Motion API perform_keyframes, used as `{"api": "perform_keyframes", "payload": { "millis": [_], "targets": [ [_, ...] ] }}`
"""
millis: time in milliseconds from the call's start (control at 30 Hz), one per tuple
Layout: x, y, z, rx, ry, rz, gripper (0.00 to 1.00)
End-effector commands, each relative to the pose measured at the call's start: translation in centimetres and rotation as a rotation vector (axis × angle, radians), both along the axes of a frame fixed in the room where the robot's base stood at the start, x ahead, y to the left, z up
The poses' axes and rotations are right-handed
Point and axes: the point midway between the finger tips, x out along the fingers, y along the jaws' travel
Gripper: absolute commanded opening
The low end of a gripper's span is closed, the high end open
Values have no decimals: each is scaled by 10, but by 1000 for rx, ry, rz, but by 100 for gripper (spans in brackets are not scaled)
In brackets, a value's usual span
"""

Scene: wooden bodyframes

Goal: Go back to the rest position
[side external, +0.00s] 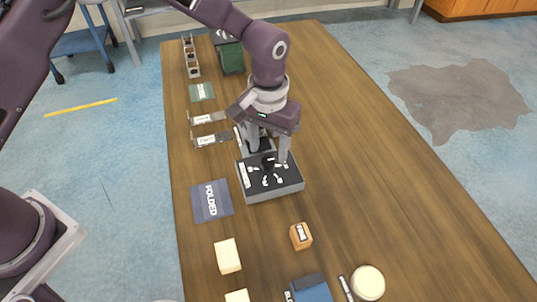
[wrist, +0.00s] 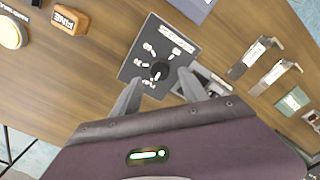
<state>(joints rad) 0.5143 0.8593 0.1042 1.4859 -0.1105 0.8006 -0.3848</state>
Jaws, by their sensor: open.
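My gripper (side external: 269,155) is open, with its two fingers spread and pointing down over a grey box (side external: 278,194) with a dark top, near the middle of the table. In the wrist view, the fingers of my gripper (wrist: 158,88) stand apart at the near edge of this box (wrist: 136,66). Small white pieces or labels and a dark round spot show on its top. I see nothing held between the fingers. I cannot tell whether the fingertips touch the box.
A blue-grey "FOLDED" mat (side external: 211,201) lies left of the box. A small orange-brown block (side external: 300,236) and pale blocks (side external: 228,256) lie in front. Metal brackets (side external: 212,139) and a green bin (side external: 231,57) are behind. The table's right side (side external: 400,190) is clear.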

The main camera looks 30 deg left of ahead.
Motion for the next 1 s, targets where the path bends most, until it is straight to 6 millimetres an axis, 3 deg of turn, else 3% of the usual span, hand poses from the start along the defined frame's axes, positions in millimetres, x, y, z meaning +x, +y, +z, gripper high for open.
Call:
{"api": "perform_keyframes", "payload": {
  "millis": [100,200,667,767,867,900,1000],
  "targets": [
    [1,0,21,-1,-3,0,52],
    [0,0,30,0,-1,0,52],
    [0,2,35,-2,-2,1,52],
    [-3,18,69,-24,-32,8,52],
    [-21,57,133,-60,-96,17,52],
    [-34,75,158,-71,-126,17,52],
    [-79,118,209,-89,-210,14,52]
  ]
}}
